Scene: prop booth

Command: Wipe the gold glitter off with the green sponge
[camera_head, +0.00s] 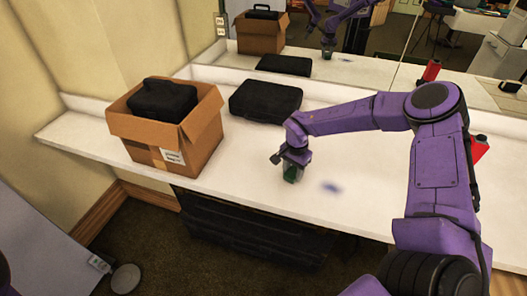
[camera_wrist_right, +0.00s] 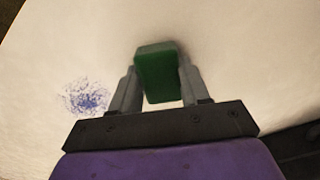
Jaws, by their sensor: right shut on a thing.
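The green sponge (camera_wrist_right: 157,72) is a small block held between the two fingers of my right gripper (camera_wrist_right: 160,90). In the head view the sponge (camera_head: 291,175) is partly hidden under the gripper, close above or on the white counter; I cannot tell whether it touches. A patch of glitter (camera_head: 331,188) lies on the counter just right of the sponge. It looks blue-violet, not gold; no gold glitter shows. In the right wrist view the speckled patch (camera_wrist_right: 87,96) is left of the sponge, apart from it. My left gripper is not in view.
On the white counter (camera_head: 235,182), a cardboard box (camera_head: 150,133) with a black case (camera_head: 163,99) stands at left. Another black case (camera_head: 266,101) lies behind my gripper. A red object (camera_head: 479,148) is partly hidden by my right arm. A mirror (camera_head: 350,70) lines the back.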

